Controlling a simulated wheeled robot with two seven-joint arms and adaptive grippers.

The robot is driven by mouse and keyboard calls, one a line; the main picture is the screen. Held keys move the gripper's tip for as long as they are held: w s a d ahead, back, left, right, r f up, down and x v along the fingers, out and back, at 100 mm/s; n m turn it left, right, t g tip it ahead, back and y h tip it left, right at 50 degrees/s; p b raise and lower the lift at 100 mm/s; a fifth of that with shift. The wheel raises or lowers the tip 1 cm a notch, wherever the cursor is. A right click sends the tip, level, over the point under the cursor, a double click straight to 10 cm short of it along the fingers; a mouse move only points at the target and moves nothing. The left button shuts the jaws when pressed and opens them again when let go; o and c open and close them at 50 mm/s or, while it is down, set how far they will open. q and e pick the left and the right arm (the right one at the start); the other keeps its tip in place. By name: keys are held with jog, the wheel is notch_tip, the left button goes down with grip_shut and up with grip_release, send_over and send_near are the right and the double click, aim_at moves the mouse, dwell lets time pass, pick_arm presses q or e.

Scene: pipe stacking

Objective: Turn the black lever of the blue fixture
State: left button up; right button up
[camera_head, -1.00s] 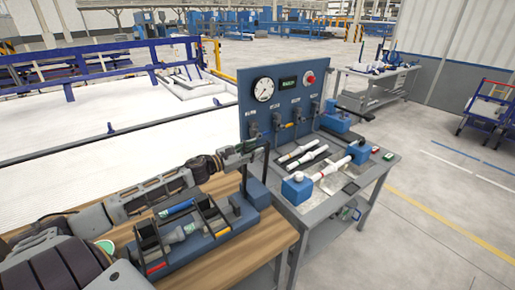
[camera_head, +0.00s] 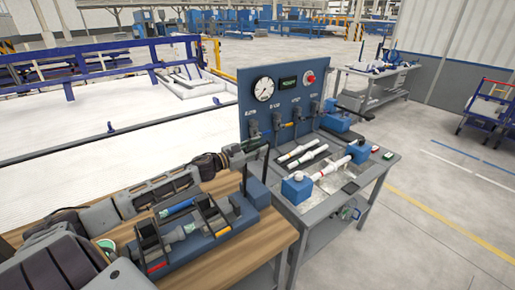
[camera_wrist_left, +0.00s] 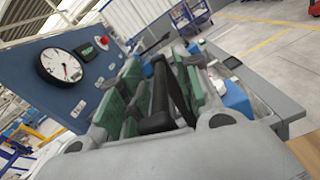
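The blue fixture (camera_head: 262,192) stands at the right end of the wooden table. Its black lever (camera_head: 266,163) stands up from it. My left gripper (camera_head: 252,149) reaches in from the left at the height of the lever's upper part. In the left wrist view, a black bar that looks like the lever (camera_wrist_left: 159,95) lies between the green-padded fingers of my left gripper (camera_wrist_left: 160,82). The bar fills much of the gap; whether both pads touch it cannot be told.
A dark blue tray (camera_head: 200,243) with pipes lies in front of my left arm. Behind the fixture is a blue panel (camera_head: 275,75) with a gauge (camera_head: 264,89). A grey bench (camera_head: 335,198) with pipe parts and blue blocks stands to the right.

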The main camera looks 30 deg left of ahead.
pick_arm(q)
grip_shut()
jog(key=w+a+n+b, duration=0.1)
jog(key=w+a+n, duration=0.1)
jog(key=a, duration=0.4)
jog(key=shift+w+n+b, duration=0.25)
jog(key=shift+n+b, duration=0.15)
jog(key=shift+n, duration=0.1)
grip_release()
jog(key=shift+a, duration=0.1)
jog(key=v, duration=1.1)
jog(key=shift+s, duration=0.45)
dwell(1.3)
